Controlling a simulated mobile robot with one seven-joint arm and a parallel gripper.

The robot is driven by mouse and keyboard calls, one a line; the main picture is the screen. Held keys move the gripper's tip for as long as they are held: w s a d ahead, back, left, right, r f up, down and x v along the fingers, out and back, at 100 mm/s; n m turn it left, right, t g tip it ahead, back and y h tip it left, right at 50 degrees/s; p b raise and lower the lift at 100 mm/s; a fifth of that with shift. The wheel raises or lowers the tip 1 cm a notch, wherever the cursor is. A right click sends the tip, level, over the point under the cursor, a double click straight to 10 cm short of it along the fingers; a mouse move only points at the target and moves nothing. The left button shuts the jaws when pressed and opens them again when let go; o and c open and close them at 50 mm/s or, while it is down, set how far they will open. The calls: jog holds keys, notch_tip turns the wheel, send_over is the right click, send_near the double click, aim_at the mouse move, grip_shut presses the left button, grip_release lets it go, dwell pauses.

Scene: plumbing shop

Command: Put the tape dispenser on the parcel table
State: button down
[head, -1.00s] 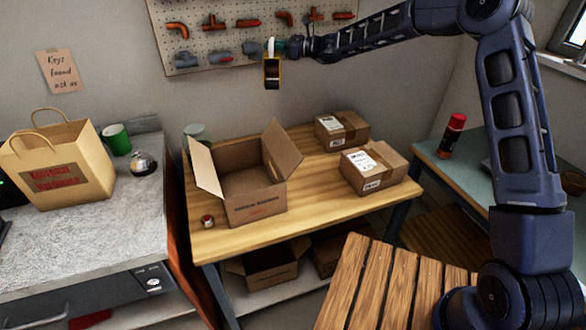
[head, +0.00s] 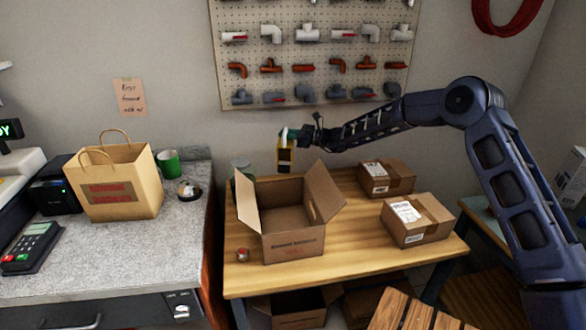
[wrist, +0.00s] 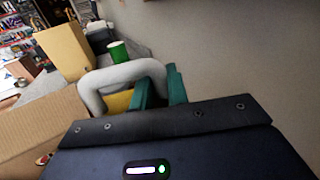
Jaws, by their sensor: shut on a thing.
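The tape dispenser (head: 285,158) is yellow and dark with a pale handle. My gripper (head: 291,134) is shut on its handle. It hangs upright in the air behind the open carton, over the back part of the parcel table (head: 345,240), a wooden-topped table. In the wrist view, the pale grey looped handle (wrist: 120,72) lies by the teal fingers (wrist: 163,86), with some yellow body beneath. Most of the dispenser's body is hidden there.
An open carton (head: 293,243) with raised flaps stands on the table's left part. Two closed parcels, one at the back (head: 387,178) and one at the right (head: 417,219), stand there too. A small red-topped item (head: 243,255) sits at front left. Bare wood shows between carton and parcels.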

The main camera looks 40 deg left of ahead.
notch_tip(320, 180, down, 13)
dwell(0.6)
jog(key=shift+f, duration=0.15)
jog(key=c, duration=1.4)
grip_release()
jog(key=shift+f, duration=0.1)
jog(key=v, duration=1.2)
jog(key=shift+d+r, duration=0.1)
jog(key=shift+r, duration=0.15)
